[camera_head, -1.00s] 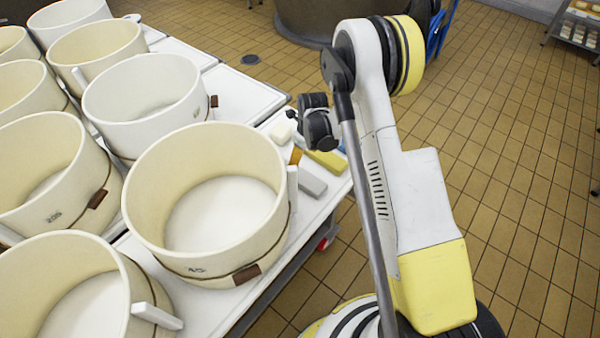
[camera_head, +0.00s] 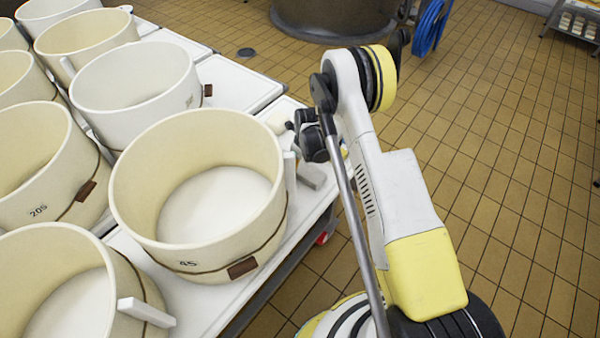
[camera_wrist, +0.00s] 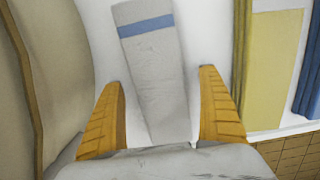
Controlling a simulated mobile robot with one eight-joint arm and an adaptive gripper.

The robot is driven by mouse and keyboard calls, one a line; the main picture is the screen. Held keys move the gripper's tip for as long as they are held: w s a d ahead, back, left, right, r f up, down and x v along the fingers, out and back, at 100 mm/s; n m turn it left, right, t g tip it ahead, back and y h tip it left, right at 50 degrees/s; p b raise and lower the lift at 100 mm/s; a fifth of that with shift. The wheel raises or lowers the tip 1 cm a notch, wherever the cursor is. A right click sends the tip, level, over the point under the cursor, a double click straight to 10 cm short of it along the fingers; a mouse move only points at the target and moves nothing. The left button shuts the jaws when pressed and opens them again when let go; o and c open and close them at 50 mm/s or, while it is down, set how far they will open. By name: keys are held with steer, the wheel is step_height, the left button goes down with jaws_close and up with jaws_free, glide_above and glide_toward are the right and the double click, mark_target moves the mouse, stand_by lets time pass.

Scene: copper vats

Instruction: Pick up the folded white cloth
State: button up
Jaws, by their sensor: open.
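The folded white cloth (camera_wrist: 157,85), with a blue stripe near its far end, lies flat on the white tabletop in the wrist view. My gripper (camera_wrist: 162,78) is open, with one orange finger on each side of the cloth. The near end of the cloth is hidden behind my gripper's pale body. I cannot tell how high the fingertips are above the table. In the head view, a pale grey strip beside my wrist looks like this cloth (camera_head: 312,177); my fingers are hidden there.
A large cream vat marked 45 (camera_head: 190,247) stands close left of the cloth; its wall (camera_wrist: 65,60) fills the wrist view's left side. A yellow cloth (camera_wrist: 271,65) and a blue cloth (camera_wrist: 310,90) lie to the right, near the table edge. More vats stand left.

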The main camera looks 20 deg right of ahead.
steer(key=c, duration=1.5)
steer(key=shift+o, duration=0.2)
steer(key=shift+r, duration=0.1)
